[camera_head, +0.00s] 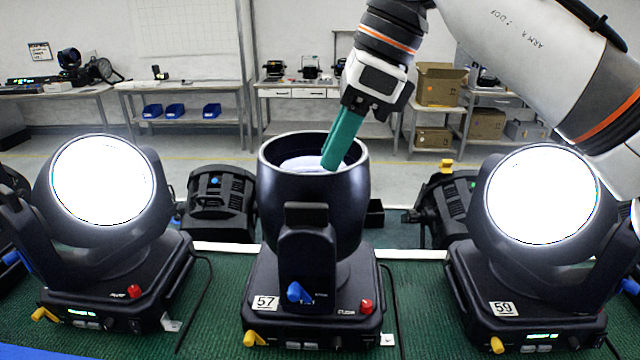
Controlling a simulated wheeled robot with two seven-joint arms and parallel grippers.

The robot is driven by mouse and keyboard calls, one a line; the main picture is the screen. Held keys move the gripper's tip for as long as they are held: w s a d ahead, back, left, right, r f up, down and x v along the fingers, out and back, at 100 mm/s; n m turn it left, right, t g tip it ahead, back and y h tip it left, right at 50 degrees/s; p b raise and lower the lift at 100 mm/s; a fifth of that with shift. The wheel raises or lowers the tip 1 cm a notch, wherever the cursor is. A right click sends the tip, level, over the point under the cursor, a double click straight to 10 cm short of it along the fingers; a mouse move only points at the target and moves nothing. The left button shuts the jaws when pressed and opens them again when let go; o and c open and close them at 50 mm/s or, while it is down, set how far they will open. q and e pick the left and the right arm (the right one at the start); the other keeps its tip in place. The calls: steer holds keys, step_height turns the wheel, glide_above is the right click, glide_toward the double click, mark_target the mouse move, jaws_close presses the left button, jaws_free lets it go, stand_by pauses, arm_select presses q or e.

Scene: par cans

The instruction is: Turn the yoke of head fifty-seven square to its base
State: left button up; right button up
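Head fifty-seven (272,225) stands in the middle, its dark barrel pointing up with a pale lens inside. One yoke arm (308,262) with a blue knob (298,293) rises at the front, facing me; the other is hidden behind the barrel. Its base (258,285) carries the "57" label, a red knob (366,306) and a yellow lever (253,337). My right gripper (333,162) reaches down from above, its teal fingertips over or inside the barrel's open top. The fingers overlap in this view, so their gap and any contact are unclear. My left gripper is not in view.
A lit head (60,245) stands at left and lit head fifty-nine (478,240) at right, close on both sides. Black cables lie on the green mat (222,305). Dark fixtures (222,205) stand behind. Workbenches and cardboard boxes (438,85) are at the back.

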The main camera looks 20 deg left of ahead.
steer(key=v, duration=0.3)
steer(key=shift+d+r, duration=0.1)
steer(key=shift+r, duration=0.2)
